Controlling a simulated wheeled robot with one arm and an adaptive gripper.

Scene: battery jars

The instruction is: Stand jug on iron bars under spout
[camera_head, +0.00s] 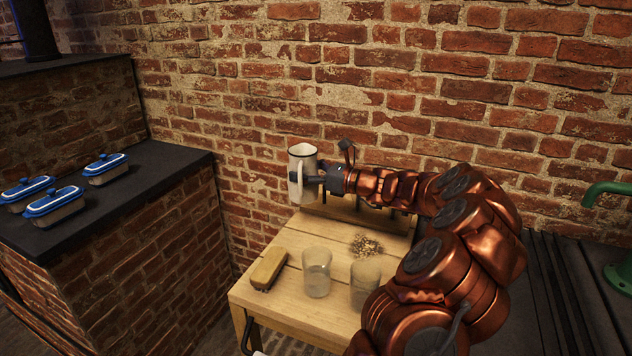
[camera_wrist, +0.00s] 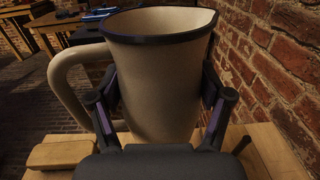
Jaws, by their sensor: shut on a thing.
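A cream jug (camera_head: 303,172) with a dark rim is held upright above the far left part of the wooden table. My gripper (camera_head: 308,179) is shut on its body. In the wrist view the jug (camera_wrist: 155,80) fills the middle, with its handle to the left and a finger on each side. The jug's base is hidden in the wrist view. A green spout (camera_head: 604,190) shows at the right edge of the head view. Dark iron bars (camera_head: 565,290) run below and left of it, partly behind my arm.
The wooden table (camera_head: 265,300) carries a brush (camera_head: 268,268), two glass jars (camera_head: 317,272) and a small heap of bits (camera_head: 366,246). A brick ledge (camera_head: 150,185) with several blue-lidded boxes (camera_head: 106,168) stands left. A brick wall (camera_head: 400,100) closes the back.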

